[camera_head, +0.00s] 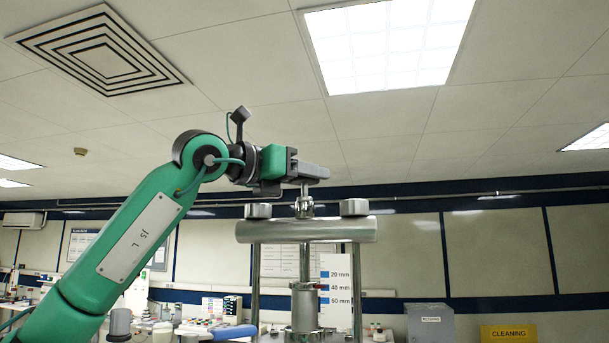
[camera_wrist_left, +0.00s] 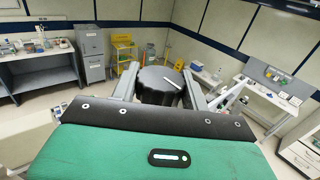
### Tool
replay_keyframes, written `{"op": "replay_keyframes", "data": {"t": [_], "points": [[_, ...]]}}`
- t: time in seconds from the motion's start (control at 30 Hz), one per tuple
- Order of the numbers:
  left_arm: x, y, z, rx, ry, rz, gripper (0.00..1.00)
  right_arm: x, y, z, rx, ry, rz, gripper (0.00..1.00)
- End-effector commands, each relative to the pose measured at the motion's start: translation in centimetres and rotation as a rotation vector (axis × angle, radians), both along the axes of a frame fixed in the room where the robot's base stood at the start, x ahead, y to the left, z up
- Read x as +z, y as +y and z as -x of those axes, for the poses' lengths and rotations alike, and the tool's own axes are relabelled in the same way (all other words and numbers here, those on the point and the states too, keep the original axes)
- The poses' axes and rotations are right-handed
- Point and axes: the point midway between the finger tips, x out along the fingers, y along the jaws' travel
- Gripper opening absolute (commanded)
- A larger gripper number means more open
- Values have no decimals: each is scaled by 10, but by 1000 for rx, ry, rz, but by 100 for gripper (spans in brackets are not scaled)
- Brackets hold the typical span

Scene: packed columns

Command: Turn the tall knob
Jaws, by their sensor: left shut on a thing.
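The knob (camera_wrist_left: 158,88) is a dark round cap with a white line on its top, seen in the left wrist view between my two grey fingers. My left gripper (camera_head: 310,172) is shut on it at the top of a metal press. In the head view the fingers hide the cap, and a short silver stem (camera_head: 304,208) shows below them. The stem rises from the middle of the press's thick silver crossbar (camera_head: 307,232). The white line points to the lower right in the left wrist view. My right gripper is not in view.
A shorter round nut stands at each end of the crossbar, left (camera_head: 258,211) and right (camera_head: 354,207). A height scale board (camera_head: 337,288) stands behind the press. A grey cabinet (camera_head: 430,323) and a yellow cleaning sign (camera_head: 507,334) are farther right. The space above is free.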

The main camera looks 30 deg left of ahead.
Motion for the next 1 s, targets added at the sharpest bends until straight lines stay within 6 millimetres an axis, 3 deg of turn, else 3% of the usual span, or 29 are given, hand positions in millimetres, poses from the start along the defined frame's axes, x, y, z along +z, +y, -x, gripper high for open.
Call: {"op": "replay_keyframes", "data": {"t": [0.47,0.5,0.6,1.0], "points": [[0,0,0,-94,-2,1,23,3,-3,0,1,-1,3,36],[0,0,0,-94,-3,1,48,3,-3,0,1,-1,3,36],[0,0,0,-93,-2,1,67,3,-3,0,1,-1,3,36],[-1,4,7,-93,-4,2,67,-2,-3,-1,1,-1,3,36]]}}
